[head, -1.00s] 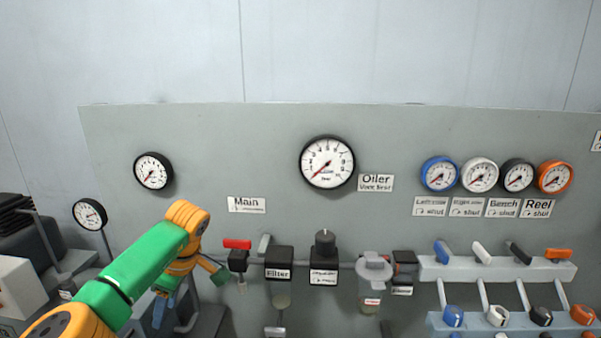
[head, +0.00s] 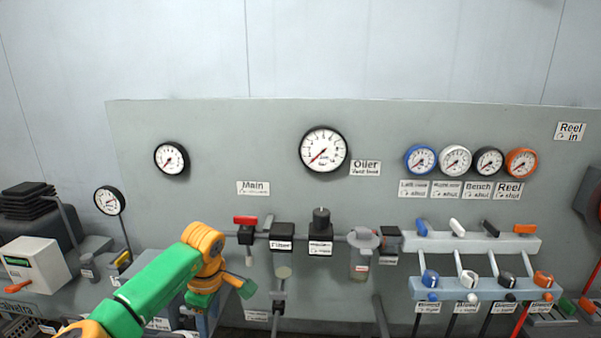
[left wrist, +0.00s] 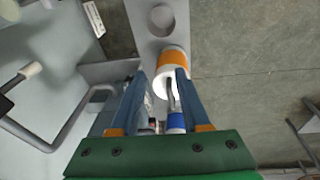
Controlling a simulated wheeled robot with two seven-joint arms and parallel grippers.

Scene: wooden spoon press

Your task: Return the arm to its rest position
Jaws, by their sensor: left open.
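My left arm comes in from the lower left of the head view, with green and orange links. It bends downward in front of the panel, left of the red-handled main valve (head: 245,219). In the left wrist view my left gripper (left wrist: 161,76) shows two blue fingers spread apart. The gripper is open. A white cylinder with an orange band (left wrist: 174,57) appears between and beyond the fingertips; I cannot tell whether they touch it. A blue piece (left wrist: 176,122) shows nearer the palm, between the fingers. My right gripper is not in view.
The grey panel (head: 230,135) carries several gauges, including a large one (head: 323,149). A filter (head: 282,237) and an oiler (head: 362,245) hang below. Coloured levers sit on a rail (head: 470,243) at right. A white box (head: 35,262) stands at far left.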

